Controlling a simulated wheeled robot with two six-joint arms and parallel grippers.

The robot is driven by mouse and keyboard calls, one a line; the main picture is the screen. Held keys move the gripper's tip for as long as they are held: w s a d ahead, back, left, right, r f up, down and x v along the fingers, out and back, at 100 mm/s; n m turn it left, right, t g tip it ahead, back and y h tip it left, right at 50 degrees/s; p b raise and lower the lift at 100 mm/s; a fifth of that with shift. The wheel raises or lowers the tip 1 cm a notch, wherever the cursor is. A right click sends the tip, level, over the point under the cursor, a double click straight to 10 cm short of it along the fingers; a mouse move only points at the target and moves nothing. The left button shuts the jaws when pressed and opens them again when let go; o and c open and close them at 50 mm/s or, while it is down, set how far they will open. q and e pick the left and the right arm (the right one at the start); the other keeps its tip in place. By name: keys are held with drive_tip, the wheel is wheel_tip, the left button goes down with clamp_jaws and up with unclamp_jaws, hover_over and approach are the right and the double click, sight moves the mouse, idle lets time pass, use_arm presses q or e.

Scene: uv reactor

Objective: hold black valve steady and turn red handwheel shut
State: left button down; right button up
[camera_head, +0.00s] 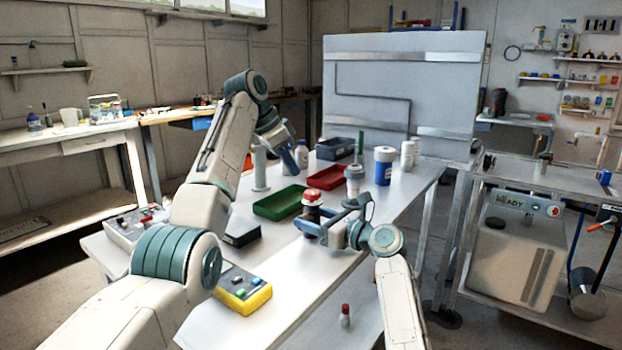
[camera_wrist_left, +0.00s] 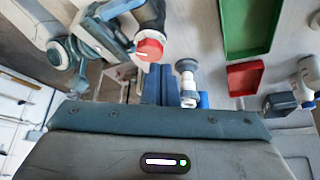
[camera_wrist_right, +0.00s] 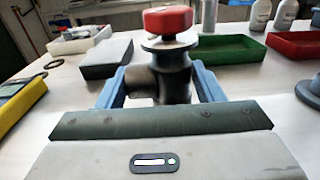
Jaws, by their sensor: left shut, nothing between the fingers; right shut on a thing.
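The black valve (camera_head: 312,213) stands upright on the white table with the red handwheel (camera_head: 312,196) on top. My right gripper (camera_wrist_right: 163,88) is shut around the valve's dark body (camera_wrist_right: 176,75), one blue finger on each side. The handwheel (camera_wrist_right: 167,19) is above those fingers, clear of them. My left gripper (camera_head: 296,166) is raised above the table, behind and left of the valve. In the left wrist view its blue fingers (camera_wrist_left: 160,72) are together and empty. The red handwheel (camera_wrist_left: 150,49) appears just past their tips, but I cannot tell the gap.
A green tray (camera_head: 281,206) and a red tray (camera_head: 328,178) lie behind the valve. Bottles, including a blue-and-white one (camera_head: 384,167), stand at the right. A yellow control box (camera_head: 243,291) sits at the front left. A small red-capped bottle (camera_head: 345,316) is low at the front.

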sight(312, 195)
use_arm(q)
drive_tip(key=shift+r, duration=0.3)
drive_tip(key=shift+s+d+f, duration=0.25)
drive_tip(key=shift+s+f, duration=0.2)
drive_tip(key=shift+f, duration=0.55)
drive_tip(key=shift+s+d+f, duration=0.25)
drive_tip(key=shift+s+f, duration=0.2)
drive_tip(key=shift+f, duration=0.6)
drive_tip(key=shift+s+d+f, duration=0.25)
drive_tip(key=shift+s+f, duration=0.2)
drive_tip(key=shift+f, duration=0.55)
drive_tip(key=shift+w+d, duration=0.2)
